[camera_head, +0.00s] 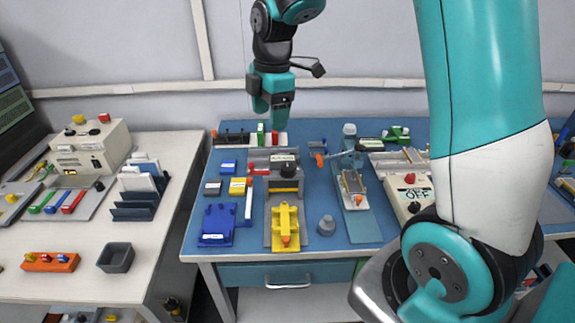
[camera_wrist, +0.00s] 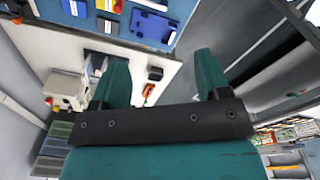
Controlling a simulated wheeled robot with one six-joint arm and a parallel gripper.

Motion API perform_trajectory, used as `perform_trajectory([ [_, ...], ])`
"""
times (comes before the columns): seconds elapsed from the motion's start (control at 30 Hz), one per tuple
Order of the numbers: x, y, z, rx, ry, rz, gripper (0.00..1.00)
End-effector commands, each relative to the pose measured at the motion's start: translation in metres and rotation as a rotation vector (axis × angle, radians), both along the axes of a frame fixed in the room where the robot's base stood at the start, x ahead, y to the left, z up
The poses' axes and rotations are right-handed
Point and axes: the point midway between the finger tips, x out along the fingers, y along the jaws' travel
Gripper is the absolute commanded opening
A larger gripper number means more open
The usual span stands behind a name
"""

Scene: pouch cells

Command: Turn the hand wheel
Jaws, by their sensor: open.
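In the head view, a blue-grey press-like device (camera_head: 348,158) stands on the blue table, right of its middle. An orange-tipped handle (camera_head: 320,160) sticks out on its left side. This looks like the hand wheel, but it is too small to be sure. My gripper (camera_head: 272,112) hangs over the back of the blue table, left of that device and apart from it. In the wrist view its two teal fingers (camera_wrist: 162,78) are spread with nothing between them. The device does not show clearly in the wrist view.
The blue table (camera_head: 370,230) is crowded with fixtures, among them a yellow clamp (camera_head: 285,225) and a blue block (camera_head: 217,225). A white box marked OFF (camera_head: 412,195) stands to the right, partly behind my arm. The white table (camera_head: 85,275) is at left.

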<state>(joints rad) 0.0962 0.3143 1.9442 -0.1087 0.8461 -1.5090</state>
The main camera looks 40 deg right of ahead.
Motion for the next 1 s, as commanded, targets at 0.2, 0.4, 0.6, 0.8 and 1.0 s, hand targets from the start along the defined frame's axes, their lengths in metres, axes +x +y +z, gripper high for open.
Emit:
perform_trajectory([
  [0.2,0.036,-0.065,-0.029,-0.064,0.026,0.217,0.70],
  [0.4,0.040,-0.078,-0.045,-0.073,0.035,0.268,0.70],
  [0.6,0.039,-0.078,-0.082,-0.072,0.038,0.268,0.70],
  [0.8,0.038,-0.077,-0.128,-0.072,0.037,0.268,0.70],
  [1.0,0.039,-0.077,-0.171,-0.072,0.036,0.267,0.70],
])
